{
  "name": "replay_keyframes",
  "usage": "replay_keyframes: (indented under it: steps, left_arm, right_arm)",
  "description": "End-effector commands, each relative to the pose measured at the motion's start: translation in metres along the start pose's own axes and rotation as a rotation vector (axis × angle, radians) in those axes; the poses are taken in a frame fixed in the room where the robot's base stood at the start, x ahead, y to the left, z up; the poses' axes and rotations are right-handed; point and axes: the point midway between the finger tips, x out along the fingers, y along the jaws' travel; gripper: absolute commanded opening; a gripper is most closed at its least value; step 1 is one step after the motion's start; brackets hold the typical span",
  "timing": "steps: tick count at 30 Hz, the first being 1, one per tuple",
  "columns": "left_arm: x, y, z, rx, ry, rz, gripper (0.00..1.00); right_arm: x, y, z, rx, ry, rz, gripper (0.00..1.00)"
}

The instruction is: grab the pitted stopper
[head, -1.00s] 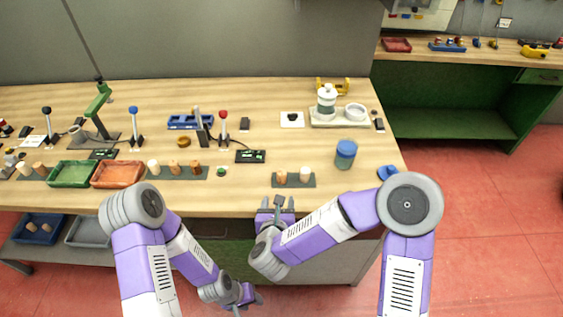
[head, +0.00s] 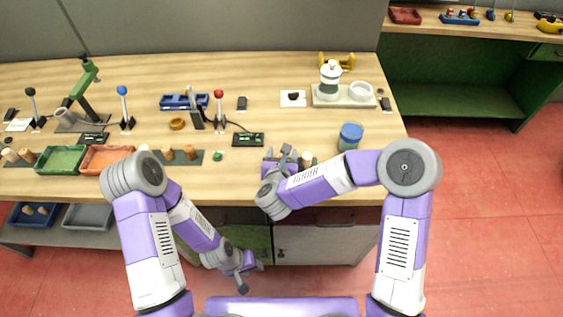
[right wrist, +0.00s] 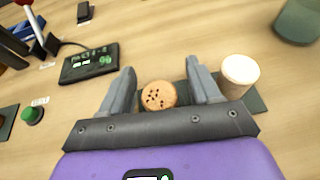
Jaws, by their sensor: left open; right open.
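The pitted stopper, a tan cork with dark holes in its top (right wrist: 159,95), stands between the parted fingers of my right gripper (right wrist: 160,78) in the right wrist view. The jaws are open, with a gap on both sides of it. In the head view my right gripper (head: 286,155) is at the bench's front edge and hides this stopper. A smooth pale stopper (right wrist: 240,72) stands just right of the right finger, on the same dark mat (right wrist: 257,102). My left gripper (head: 246,268) is open and empty, low in front of the bench.
A blue-lidded jar (head: 350,136) stands right of the right gripper. A black display box (head: 248,139) and a green button (head: 217,156) lie to the left. More stoppers (head: 190,153) stand on another mat, beside orange (head: 105,158) and green trays (head: 60,158).

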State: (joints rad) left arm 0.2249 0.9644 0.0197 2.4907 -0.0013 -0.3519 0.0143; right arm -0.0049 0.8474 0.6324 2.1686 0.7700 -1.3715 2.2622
Motion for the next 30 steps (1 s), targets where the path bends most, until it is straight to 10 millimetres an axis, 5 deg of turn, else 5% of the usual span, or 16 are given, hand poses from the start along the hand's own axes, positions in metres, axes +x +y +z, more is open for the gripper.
replay_keyframes:
  steps: [4, 15, 23, 30]
  left_arm:
    - [0.0, 0.0, 0.0, 0.0, 0.0, 0.0, 0.43]
    - [0.0, 0.0, 0.0, 0.0, 0.0, 0.0, 0.43]
    - [-0.001, 0.0, 0.0, 0.0, 0.0, 0.0, 0.43]
    - [-0.011, 0.004, 0.001, 0.0, 0.0, 0.0, 0.43]
  right_arm:
    - [0.0, 0.0, 0.0, 0.0, 0.0, 0.0, 0.62]
    - [-0.001, 0.0, 0.0, -0.001, -0.001, 0.0, 0.08]
    - [-0.001, 0.0, 0.002, 0.0, -0.001, 0.0, 0.07]
    - [-0.015, 0.0, 0.037, 0.001, -0.006, 0.001, 0.07]
